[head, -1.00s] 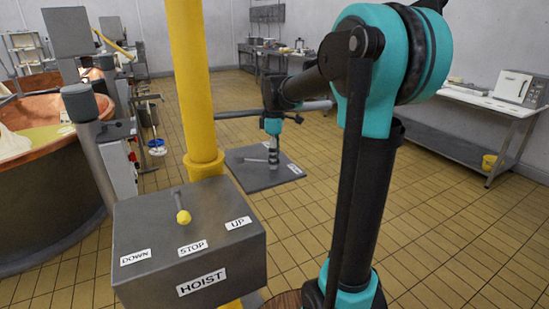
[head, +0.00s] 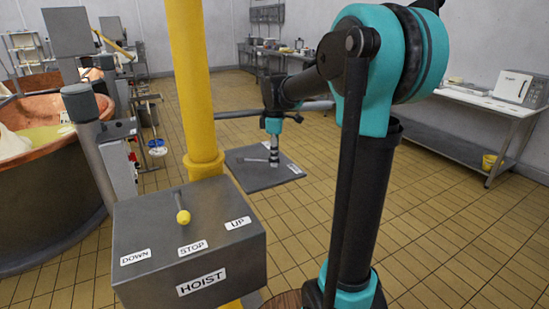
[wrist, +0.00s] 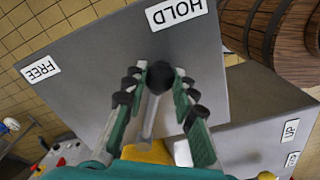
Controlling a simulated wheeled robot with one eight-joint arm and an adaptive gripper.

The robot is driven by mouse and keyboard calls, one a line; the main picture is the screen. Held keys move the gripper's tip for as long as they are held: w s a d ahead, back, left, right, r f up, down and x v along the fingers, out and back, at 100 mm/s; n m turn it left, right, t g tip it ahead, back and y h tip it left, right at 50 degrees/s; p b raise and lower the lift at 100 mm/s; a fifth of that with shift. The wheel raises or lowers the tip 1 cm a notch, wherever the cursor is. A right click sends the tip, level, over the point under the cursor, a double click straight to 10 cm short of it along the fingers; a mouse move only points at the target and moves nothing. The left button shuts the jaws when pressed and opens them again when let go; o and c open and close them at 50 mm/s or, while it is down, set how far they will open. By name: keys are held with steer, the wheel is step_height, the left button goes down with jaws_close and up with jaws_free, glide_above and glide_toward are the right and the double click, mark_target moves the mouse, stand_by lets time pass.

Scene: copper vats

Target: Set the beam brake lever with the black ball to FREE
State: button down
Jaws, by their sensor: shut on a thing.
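The brake lever with the black ball (wrist: 159,77) rises from a flat grey panel (wrist: 85,75) in the wrist view. The panel carries a FREE label (wrist: 41,69) at left and a HOLD label (wrist: 174,11) at the top. The lever points towards the HOLD side, its ball just below that label. My gripper (wrist: 158,88) is shut on the black ball, a dark-padded finger on each side. In the head view my gripper (head: 273,152) is low over the same panel (head: 256,178), small and far off. The ball is not clear there.
A grey HOIST box (head: 150,250) with a yellow-knobbed lever (head: 183,217) and a yellow post (head: 190,80) stand in front of the panel. A copper vat (head: 45,190) is at left.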

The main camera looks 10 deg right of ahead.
steer(key=shift+w+d+n, duration=0.1)
steer(key=shift+w+n, duration=0.4)
steer(key=shift+w, duration=0.1)
steer(key=c, duration=1.2)
jaws_free()
step_height(320, 180, up, 12)
steer(key=shift+s, duration=0.15)
steer(key=shift+s, duration=0.1)
